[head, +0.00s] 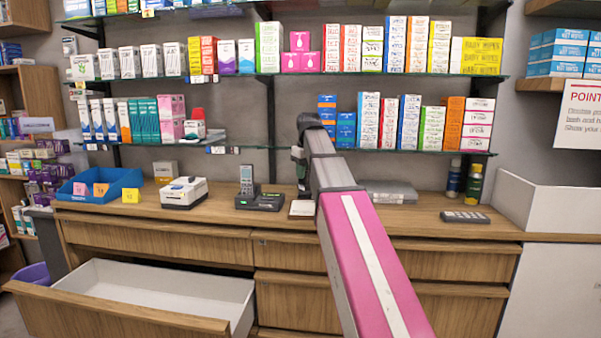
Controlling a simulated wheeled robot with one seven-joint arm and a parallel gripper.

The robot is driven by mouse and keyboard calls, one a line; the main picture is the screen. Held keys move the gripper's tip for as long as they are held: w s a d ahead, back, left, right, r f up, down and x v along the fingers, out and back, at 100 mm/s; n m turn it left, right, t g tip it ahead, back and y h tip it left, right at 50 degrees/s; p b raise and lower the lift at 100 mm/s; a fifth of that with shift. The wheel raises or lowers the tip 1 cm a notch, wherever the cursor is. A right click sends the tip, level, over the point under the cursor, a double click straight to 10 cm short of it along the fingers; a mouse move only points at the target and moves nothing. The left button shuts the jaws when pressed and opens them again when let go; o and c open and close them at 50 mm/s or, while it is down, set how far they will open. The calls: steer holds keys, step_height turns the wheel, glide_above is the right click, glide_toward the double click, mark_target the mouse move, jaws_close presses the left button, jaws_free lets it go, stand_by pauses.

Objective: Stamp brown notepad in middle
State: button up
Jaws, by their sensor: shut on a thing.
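A small brown notepad (302,209) with a pale top lies on the wooden counter, near its front edge in the middle. My arm reaches out from the lower right, and my gripper (303,181) points down just above the notepad's back part. My gripper is shut on a small dark thing, seemingly the stamp (304,194); the fingers and my arm hide most of it. I cannot tell whether the stamp touches the notepad.
A card terminal (262,202) with a handset stands close left of the notepad, and a white printer (184,192) farther left. An open drawer (120,320) juts out front left. Stocked glass shelves (290,148) hang above.

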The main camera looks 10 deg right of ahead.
mark_target(305, 190)
steer(key=shift+f, duration=2.9)
steer(key=shift+f, duration=0.55)
steer(key=shift+r, duration=3.55)
